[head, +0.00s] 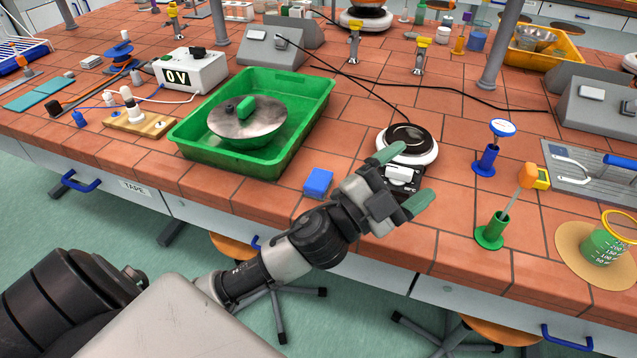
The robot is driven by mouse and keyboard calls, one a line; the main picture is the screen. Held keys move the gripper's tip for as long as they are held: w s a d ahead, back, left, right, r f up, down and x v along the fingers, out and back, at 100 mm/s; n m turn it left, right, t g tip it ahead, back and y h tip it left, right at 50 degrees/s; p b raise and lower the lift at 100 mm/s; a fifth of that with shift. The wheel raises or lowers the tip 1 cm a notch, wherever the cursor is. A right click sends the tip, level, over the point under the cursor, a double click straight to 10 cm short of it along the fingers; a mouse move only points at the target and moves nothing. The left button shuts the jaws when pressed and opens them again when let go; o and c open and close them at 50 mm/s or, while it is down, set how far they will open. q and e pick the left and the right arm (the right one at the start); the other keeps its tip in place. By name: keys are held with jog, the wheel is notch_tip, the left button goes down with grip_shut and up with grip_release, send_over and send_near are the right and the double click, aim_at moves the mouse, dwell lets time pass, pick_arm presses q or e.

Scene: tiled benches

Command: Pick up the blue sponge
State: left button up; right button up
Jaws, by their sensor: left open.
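The blue sponge (318,183) is a small blue block lying on the tiled bench near its front edge, between the green tray and my left gripper. My left gripper (402,180) is open, with two green-grey fingers spread apart. It is to the right of the sponge, in front of the round hot plate, and nothing shows clearly held between the fingers. The sponge lies beside my left wrist and appears apart from it. My right gripper is not in view.
A green tray (190,141) holding a metal pan lid stands left of the sponge. A hot plate (407,144) is behind my left gripper. Right of it stand a blue stand (487,160) and a green holder (492,232). Stools are under the bench.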

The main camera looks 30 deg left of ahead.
pick_arm(q)
jog(key=d+r+m+g+h, duration=0.2)
jog(key=d+m+g+h, duration=0.25)
jog(key=m+h, duration=0.3)
jog(key=m+g+y, duration=1)
jog(key=g+y, duration=0.4)
jog(key=y, duration=0.4)
send_near(319, 179)
jog(key=shift+s+d, duration=0.35)
jog(key=shift+d, duration=0.15)
jog(key=shift+y, duration=0.25)
jog(key=f, duration=0.4)
jog(key=shift+w+a+f+p, duration=0.2)
jog(key=shift+w+a+p, duration=0.05)
jog(key=shift+a+p, duration=0.1)
jog(key=shift+w+a+f+p, duration=0.1)
jog(key=shift+w+f+p, duration=0.15)
jog(key=shift+f, duration=0.75)
jog(key=shift+w+a+f+p, duration=0.1)
jog(key=shift+w+f+p, duration=0.2)
jog(key=shift+f, duration=0.7)
jog(key=shift+w+f+p, duration=0.25)
jog(key=shift+f, duration=0.75)
jog(key=c, duration=1)
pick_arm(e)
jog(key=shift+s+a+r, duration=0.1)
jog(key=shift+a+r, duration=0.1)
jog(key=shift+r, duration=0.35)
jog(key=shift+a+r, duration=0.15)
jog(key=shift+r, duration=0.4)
